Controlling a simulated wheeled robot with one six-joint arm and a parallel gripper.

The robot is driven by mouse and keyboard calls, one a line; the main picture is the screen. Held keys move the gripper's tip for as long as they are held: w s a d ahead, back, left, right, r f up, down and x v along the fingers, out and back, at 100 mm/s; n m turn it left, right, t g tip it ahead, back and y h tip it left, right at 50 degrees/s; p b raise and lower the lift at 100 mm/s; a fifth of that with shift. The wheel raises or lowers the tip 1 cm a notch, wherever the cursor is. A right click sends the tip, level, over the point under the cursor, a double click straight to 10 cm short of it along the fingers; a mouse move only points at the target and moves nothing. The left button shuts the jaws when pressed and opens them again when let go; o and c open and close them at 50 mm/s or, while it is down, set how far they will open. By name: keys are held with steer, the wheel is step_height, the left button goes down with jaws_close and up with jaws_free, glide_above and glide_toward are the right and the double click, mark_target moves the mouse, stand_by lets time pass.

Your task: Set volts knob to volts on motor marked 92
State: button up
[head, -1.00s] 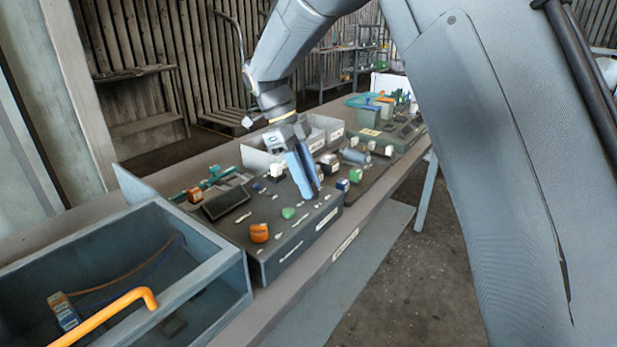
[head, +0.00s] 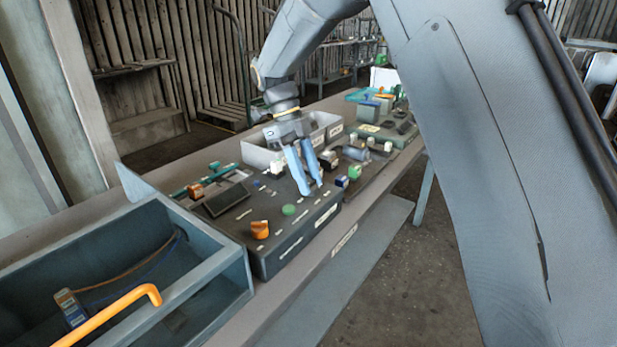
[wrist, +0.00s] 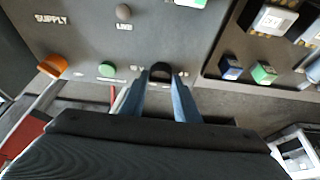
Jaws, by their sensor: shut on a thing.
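My gripper (head: 305,180) reaches down over the right part of a dark control panel (head: 250,200) in the head view. In the wrist view its two blue fingers (wrist: 160,78) are closed around a black knob (wrist: 160,70) on the panel, and they hide its sides. The panel also bears an orange knob (wrist: 53,65) by the word SUPPLY and a green button (wrist: 106,69). A motor (head: 353,153) lies beyond the panel in the head view. Its marking is too small to read there.
A blue-grey open bin (head: 215,280) with an orange handle (head: 110,315) stands at the front left. Grey trays (head: 265,155) stand behind the panel. Blue (wrist: 230,67) and green (wrist: 263,72) blocks sit close to the gripper's right.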

steer(key=o, duration=1)
steer(key=shift+o, duration=0.2)
steer(key=b+v, duration=0.1)
steer(key=v, duration=0.6)
steer(key=shift+r, duration=0.35)
steer(key=shift+a, duration=0.15)
